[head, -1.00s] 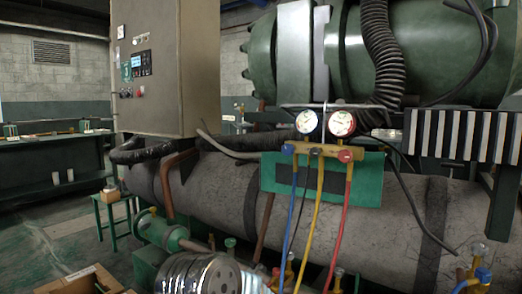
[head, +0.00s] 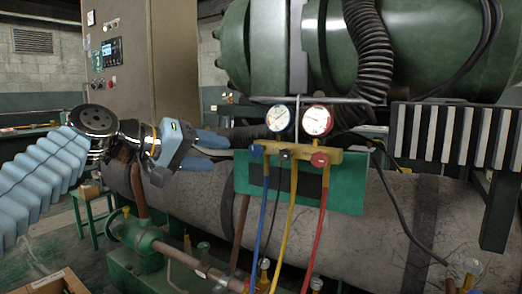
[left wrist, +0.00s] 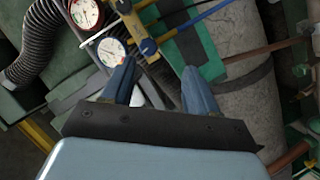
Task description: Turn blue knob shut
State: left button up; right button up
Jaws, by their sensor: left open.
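The blue knob (head: 257,149) is at the left end of the brass manifold (head: 297,152), below the two round gauges. In the left wrist view the blue knob (left wrist: 148,47) lies just beyond the fingertips, between their lines. My left gripper (head: 222,152) comes in from the left, level with the knob and a short way left of it in the picture. Its two blue fingers are spread, with nothing between them; the left wrist view shows the open gripper (left wrist: 158,66) too. My right gripper is not in view.
A blue hose (head: 259,220), a yellow hose (head: 284,225) and a red hose (head: 316,235) hang below. A green panel (head: 345,190) is behind.

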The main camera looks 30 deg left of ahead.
aim_at(253, 151)
pick_arm(q)
jog(key=x, duration=0.3)
jog(key=r+x, duration=0.1)
jog(key=x, duration=0.7)
jog(key=shift+w+d+r+p, duration=0.25)
jog(key=shift+w+r+p, duration=0.1)
jog(key=shift+c, duration=0.4)
jog(key=c, duration=1)
